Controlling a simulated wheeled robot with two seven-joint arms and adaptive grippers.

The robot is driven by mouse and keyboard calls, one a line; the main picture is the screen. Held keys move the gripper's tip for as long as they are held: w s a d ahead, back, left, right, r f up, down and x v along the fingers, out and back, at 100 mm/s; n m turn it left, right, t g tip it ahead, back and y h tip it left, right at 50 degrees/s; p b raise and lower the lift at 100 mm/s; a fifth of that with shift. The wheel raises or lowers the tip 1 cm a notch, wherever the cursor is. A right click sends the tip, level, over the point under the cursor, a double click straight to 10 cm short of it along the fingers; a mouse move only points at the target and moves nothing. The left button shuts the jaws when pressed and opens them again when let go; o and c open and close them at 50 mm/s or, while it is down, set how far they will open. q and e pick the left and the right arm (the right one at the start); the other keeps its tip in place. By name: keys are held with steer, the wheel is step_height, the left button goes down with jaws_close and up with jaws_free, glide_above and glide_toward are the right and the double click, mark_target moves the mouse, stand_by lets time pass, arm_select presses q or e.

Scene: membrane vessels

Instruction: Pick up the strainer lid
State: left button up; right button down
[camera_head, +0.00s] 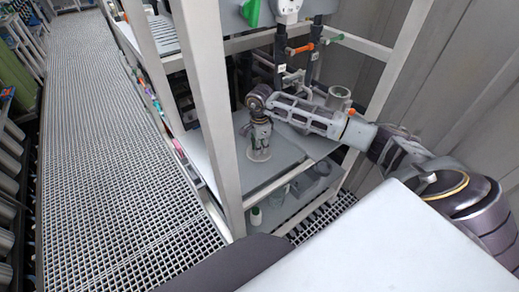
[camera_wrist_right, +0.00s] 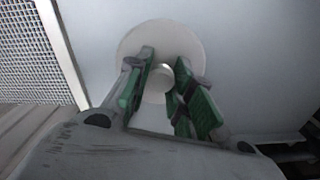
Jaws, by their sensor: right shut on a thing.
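The strainer lid is a pale round disc with a raised round knob. In the right wrist view the lid (camera_wrist_right: 185,36) lies beyond my fingers, its knob between the two green finger pads. In the head view its pale rim (camera_head: 259,156) shows on the grey shelf, below my right gripper (camera_head: 260,145). My right gripper, also in the right wrist view (camera_wrist_right: 164,68), points down and is shut on the lid's knob. Whether the lid touches the shelf I cannot tell. My left gripper is not in view.
The grey shelf (camera_head: 225,160) is framed by pale posts, with one upright (camera_head: 213,110) close left of my gripper. Containers (camera_head: 317,172) sit on a lower level. The shelf around the lid is mostly clear.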

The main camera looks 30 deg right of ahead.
step_height(320, 180, up, 9)
steer(key=shift+r, duration=0.1)
stand_by(0.4)
steer(key=shift+n, duration=0.4)
stand_by(0.5)
